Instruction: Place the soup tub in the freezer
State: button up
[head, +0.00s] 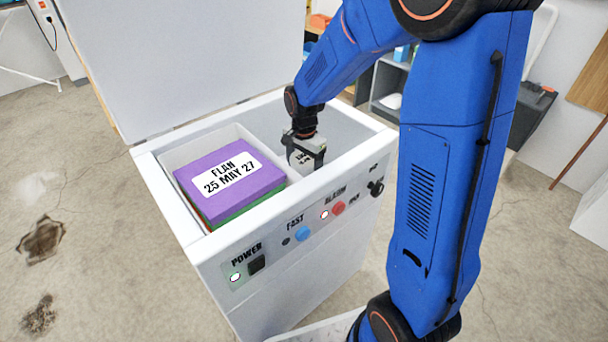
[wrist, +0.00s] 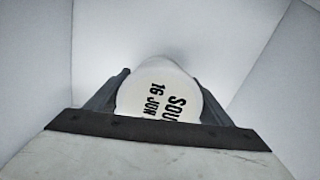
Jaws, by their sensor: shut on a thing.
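The soup tub (head: 301,158) is white with a round lid marked in black; in the wrist view its lid (wrist: 155,96) reads "SOU" and "16 JUN". My gripper (head: 305,152) is shut on the tub, with a dark finger on each side of it, as the wrist view (wrist: 158,100) also shows. The tub is inside the right part of the open chest freezer (head: 168,150), below the rim. Pale inner walls surround it in the wrist view. I cannot tell whether the tub touches the freezer floor.
A purple box (head: 228,180) labelled "FLAN 25 MAY 27" lies on a green one (head: 245,206) in the freezer's left part. The raised lid (head: 190,60) stands behind. Controls, including a blue button (head: 302,233), line the front. Grey shelves (head: 388,85) stand beyond.

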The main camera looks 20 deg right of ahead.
jog(key=shift+f, duration=0.8)
jog(key=shift+f, duration=0.15)
jog(key=o, duration=1.4)
jog(key=shift+o, duration=0.2)
notch_tip(320, 180, up, 12)
jog(key=shift+r, duration=0.15)
jog(key=shift+r, duration=0.1)
